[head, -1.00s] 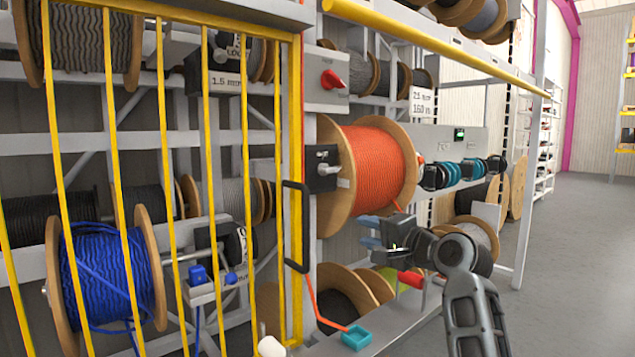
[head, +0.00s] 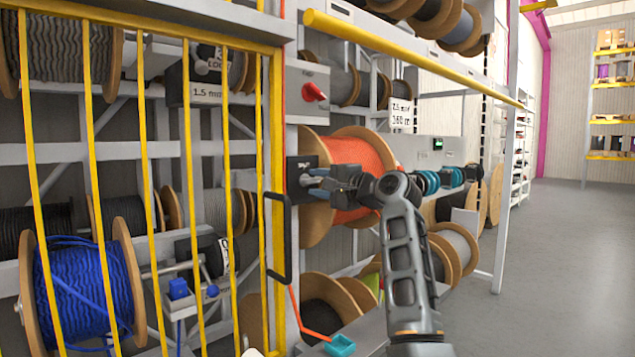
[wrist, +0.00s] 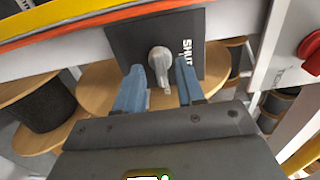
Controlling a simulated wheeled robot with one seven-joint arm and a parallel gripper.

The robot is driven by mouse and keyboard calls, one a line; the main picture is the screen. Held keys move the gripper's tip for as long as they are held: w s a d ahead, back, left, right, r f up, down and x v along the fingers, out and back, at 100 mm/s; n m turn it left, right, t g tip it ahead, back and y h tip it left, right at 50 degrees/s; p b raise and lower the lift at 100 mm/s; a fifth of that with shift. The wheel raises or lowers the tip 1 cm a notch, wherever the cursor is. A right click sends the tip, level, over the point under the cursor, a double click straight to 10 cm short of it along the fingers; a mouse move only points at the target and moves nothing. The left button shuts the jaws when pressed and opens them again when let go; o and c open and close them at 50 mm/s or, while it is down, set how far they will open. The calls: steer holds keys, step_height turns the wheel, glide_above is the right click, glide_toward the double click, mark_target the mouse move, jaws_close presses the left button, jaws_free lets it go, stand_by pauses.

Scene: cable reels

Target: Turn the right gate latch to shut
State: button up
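The right gate latch is a black plate (wrist: 120,45) with a grey knob (wrist: 160,60) and the word SHUT printed at one side. The knob's handle points toward my gripper in the wrist view, not at the word SHUT. In the head view the plate (head: 297,169) is on the post in front of the orange cable reel, and my gripper covers much of it. My gripper (head: 316,182) is at the latch. In the wrist view its blue fingers (wrist: 159,72) are open, one on each side of the knob, with gaps showing. Contact cannot be seen.
The yellow barred gate (head: 185,150) with its black handle (head: 268,237) stands left of the latch. A grey box with a red switch (head: 314,91) is above it. A yellow rail (head: 400,52) runs overhead. The orange reel (head: 365,160) is close behind. Open floor (head: 570,230) lies at right.

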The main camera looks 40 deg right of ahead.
steer(key=shift+w, duration=0.4)
steer(key=shift+c, duration=0.4)
jaws_close()
